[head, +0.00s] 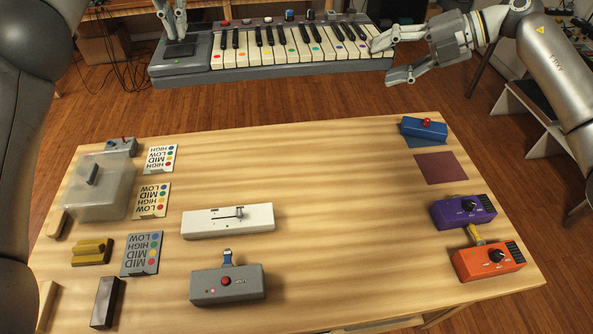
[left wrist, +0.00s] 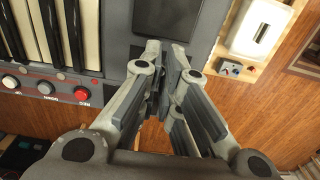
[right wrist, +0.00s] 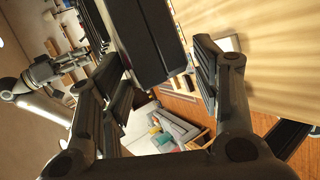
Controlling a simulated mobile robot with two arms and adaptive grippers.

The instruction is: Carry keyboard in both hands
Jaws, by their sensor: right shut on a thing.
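The keyboard (head: 290,58), grey with white and black keys and coloured dots, is held level in the air beyond the table. My left gripper (head: 180,46) reaches down at its left end, over the dark panel. In the left wrist view its fingers (left wrist: 165,65) are close together at the keyboard's edge (left wrist: 116,25); whether they clamp it is unclear. My right gripper (head: 388,58) is shut on the keyboard's right end, one finger above and one below. In the right wrist view the dark end of the keyboard (right wrist: 150,40) sits between the fingers.
The wooden table (head: 330,200) in front holds a white slider box (head: 228,220), a grey button box (head: 227,285), a clear bin (head: 98,200) and label cards. Blue, purple (head: 463,211) and orange (head: 489,261) boxes stand at the right. The table's middle is clear.

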